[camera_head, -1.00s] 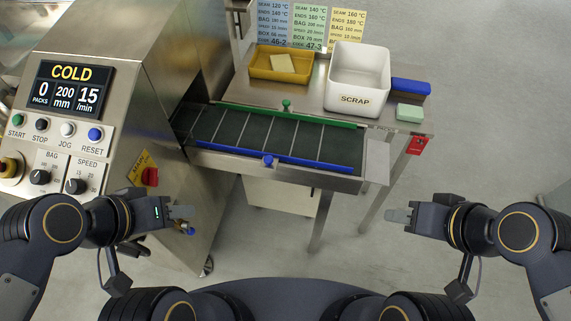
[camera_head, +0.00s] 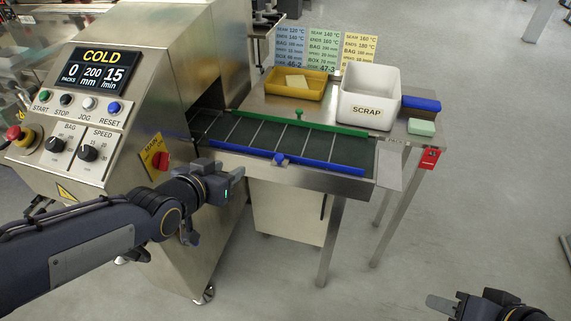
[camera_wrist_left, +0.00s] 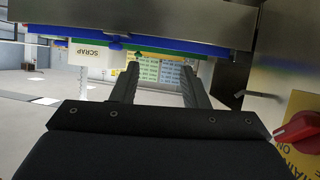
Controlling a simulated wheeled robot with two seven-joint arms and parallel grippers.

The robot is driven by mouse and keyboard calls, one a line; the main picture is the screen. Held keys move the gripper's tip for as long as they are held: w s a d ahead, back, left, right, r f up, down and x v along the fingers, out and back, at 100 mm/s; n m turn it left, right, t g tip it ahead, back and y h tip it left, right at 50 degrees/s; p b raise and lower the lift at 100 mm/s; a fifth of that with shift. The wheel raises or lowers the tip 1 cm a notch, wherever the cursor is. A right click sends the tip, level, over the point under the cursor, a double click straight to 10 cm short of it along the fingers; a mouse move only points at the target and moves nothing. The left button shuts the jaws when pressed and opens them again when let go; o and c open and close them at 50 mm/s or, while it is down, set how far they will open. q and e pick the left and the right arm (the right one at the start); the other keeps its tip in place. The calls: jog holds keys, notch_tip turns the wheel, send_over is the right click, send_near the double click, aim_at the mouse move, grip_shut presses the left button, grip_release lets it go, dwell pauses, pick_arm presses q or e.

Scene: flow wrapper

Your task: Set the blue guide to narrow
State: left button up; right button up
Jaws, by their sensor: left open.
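The blue guide (camera_head: 320,163) is a long blue rail along the near side of the dark green conveyor belt (camera_head: 262,135), with a blue knob (camera_head: 280,159) near its middle. A green guide (camera_head: 318,124) runs along the far side. My left gripper (camera_head: 236,176) is left of the knob and nearer to me, apart from the conveyor and empty. In the left wrist view its open fingers (camera_wrist_left: 156,88) point toward the conveyor, with the blue guide (camera_wrist_left: 185,46) beyond them. My right gripper (camera_head: 440,305) is at the bottom right, far from the guide; its jaw gap is unclear.
The machine panel (camera_head: 85,115) stands at left, with a red switch (camera_head: 160,160) near my left wrist. The floor at right is clear.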

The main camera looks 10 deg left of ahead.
aim_at(276, 159)
pick_arm(q)
jog(key=w+d+f+m+t+h+b, duration=0.1)
jog(key=d, duration=0.1)
jog(key=w+d+f+m+t+h+b, duration=0.1)
jog(key=w+d+h+b, duration=0.1)
jog(key=w+d+f+m+t+h+b, duration=0.1)
jog(key=w+d+m+h+b, duration=0.1)
jog(key=shift+d+f+t, duration=0.1)
jog(key=shift+f+t, duration=0.2)
jog(key=shift+f, duration=0.1)
jog(key=shift+w+d+r+h, duration=0.15)
jog(key=shift+w+d+h, duration=0.1)
jog(key=shift+h, duration=0.15)
jog(key=x, duration=0.7)
jog(key=shift+r, duration=0.1)
pick_arm(e)
notch_tip(276, 159, down, 7)
jog(key=shift+r, duration=0.1)
pick_arm(q)
grip_shut()
